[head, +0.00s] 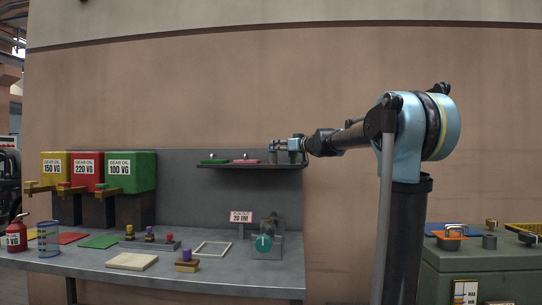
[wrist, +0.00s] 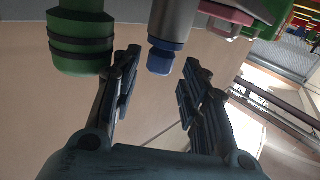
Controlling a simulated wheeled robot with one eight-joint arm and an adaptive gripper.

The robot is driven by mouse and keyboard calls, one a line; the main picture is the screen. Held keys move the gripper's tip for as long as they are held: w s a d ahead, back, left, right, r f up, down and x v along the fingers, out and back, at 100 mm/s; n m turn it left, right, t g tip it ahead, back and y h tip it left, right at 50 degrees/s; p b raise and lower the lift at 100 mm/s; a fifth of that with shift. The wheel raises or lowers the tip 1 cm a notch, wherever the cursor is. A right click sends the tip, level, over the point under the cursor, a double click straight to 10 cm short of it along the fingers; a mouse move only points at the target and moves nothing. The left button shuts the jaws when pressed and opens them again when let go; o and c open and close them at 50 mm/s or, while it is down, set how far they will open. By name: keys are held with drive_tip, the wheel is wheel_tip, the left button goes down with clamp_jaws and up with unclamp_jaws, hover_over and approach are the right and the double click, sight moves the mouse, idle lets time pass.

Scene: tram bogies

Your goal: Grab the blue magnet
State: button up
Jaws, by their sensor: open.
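A grey cylinder with a blue band and blue end, which looks like the blue magnet (wrist: 162,57), hangs into the top middle of the wrist view. My gripper (wrist: 158,82) is open, with one dark finger on each side below it. The blue end shows between the fingertips and no finger visibly touches it. In the head view my gripper (head: 278,146) is at the right part of the wall shelf (head: 270,166), just above its surface. I cannot make out the magnet there.
A green banded cylinder (wrist: 80,40) is close to the left finger in the wrist view. A pink piece (wrist: 225,12) is at upper right. The shelf also holds a green pad (head: 214,161) and a pink pad (head: 245,161). The workbench (head: 210,273) below holds several items.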

sight(273, 153)
drive_tip(key=shift+x, duration=2.8)
drive_tip(key=c, duration=1)
